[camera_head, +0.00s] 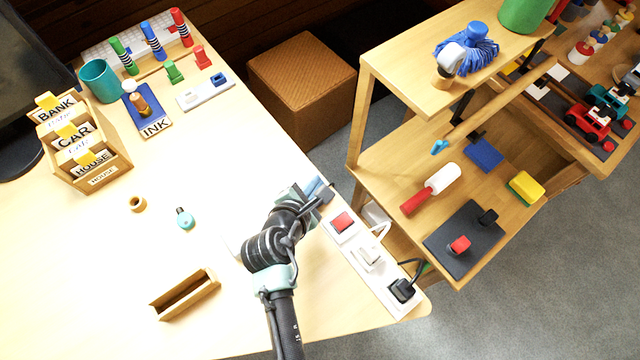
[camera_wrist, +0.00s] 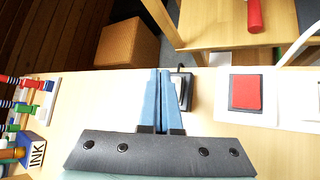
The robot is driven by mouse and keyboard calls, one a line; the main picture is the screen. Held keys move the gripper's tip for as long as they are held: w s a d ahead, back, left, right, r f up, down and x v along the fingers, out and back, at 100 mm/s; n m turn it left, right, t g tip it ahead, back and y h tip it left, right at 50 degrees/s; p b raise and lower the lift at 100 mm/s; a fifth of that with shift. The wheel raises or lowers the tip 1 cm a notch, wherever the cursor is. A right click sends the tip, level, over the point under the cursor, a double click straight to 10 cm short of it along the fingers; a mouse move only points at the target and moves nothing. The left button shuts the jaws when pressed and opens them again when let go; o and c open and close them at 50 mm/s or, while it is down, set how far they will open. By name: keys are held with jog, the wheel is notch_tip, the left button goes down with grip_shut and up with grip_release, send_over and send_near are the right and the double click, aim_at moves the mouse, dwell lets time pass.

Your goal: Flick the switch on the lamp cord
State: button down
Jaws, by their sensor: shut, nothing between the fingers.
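My gripper (camera_head: 318,188) is at the right edge of the desk, with its two blue fingers (camera_wrist: 160,84) pressed together and empty. Just right of the fingertips in the wrist view is a small dark switch box (camera_wrist: 182,90) with a pale top and a short dark cord at its far end. It looks like the cord switch; the fingers partly cover it, and I cannot tell whether they touch it. In the head view the box is largely hidden by the gripper. No lamp is identifiable.
A white power strip (camera_head: 377,274) with a red switch (camera_head: 343,222) and plugs lies along the desk edge beside my gripper; the red switch also shows in the wrist view (camera_wrist: 245,93). A wooden tray (camera_head: 184,294), a teal-topped piece (camera_head: 185,218) and a ring (camera_head: 137,203) lie on the desk.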

jog(key=shift+f, duration=0.1)
dwell(0.6)
jog(key=shift+f, duration=0.35)
jog(key=shift+d+f, duration=0.1)
jog(key=shift+f, duration=0.2)
dwell(0.5)
jog(key=shift+r, duration=0.1)
jog(key=shift+r+p, duration=0.65)
jog(key=shift+p, duration=0.15)
jog(key=shift+r, duration=0.1)
jog(key=r+p, duration=0.1)
jog(key=p, duration=0.1)
jog(key=r+p, duration=0.1)
jog(key=r, duration=0.1)
jog(key=r+p, duration=0.2)
jog(key=shift+s+a+p, duration=0.2)
jog(key=shift+a+p, duration=0.1)
jog(key=shift+a, duration=0.1)
jog(key=shift+f, duration=0.15)
